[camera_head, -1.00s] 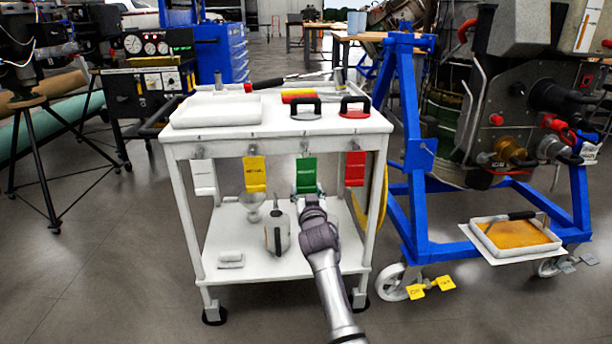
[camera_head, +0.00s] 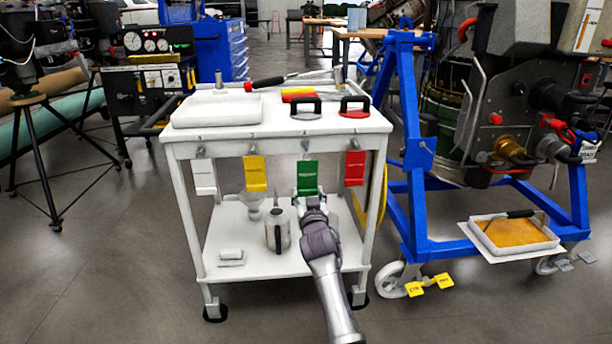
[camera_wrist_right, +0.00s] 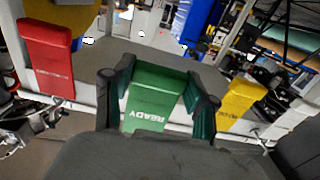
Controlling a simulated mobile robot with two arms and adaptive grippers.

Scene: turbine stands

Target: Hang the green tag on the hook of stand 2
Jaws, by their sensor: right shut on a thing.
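The green tag (camera_head: 307,174) hangs upright at the front of the white cart, below a hook on its front edge. In the right wrist view the green tag (camera_wrist_right: 154,97), marked READY, lies between the two fingers. My right gripper (camera_head: 309,197) is at the tag's lower end and shut on it; the right gripper (camera_wrist_right: 157,90) also shows from behind in the wrist view. My left gripper is not in view. The blue stand (camera_head: 418,150) is at the right; I cannot read a number on it, and no hook on it can be made out.
A white tag (camera_head: 203,176), a yellow tag (camera_head: 255,174) and a red tag (camera_head: 355,168) hang beside the green one. The cart (camera_head: 290,131) carries tools and a white tray (camera_head: 217,110). Floor is clear at left front.

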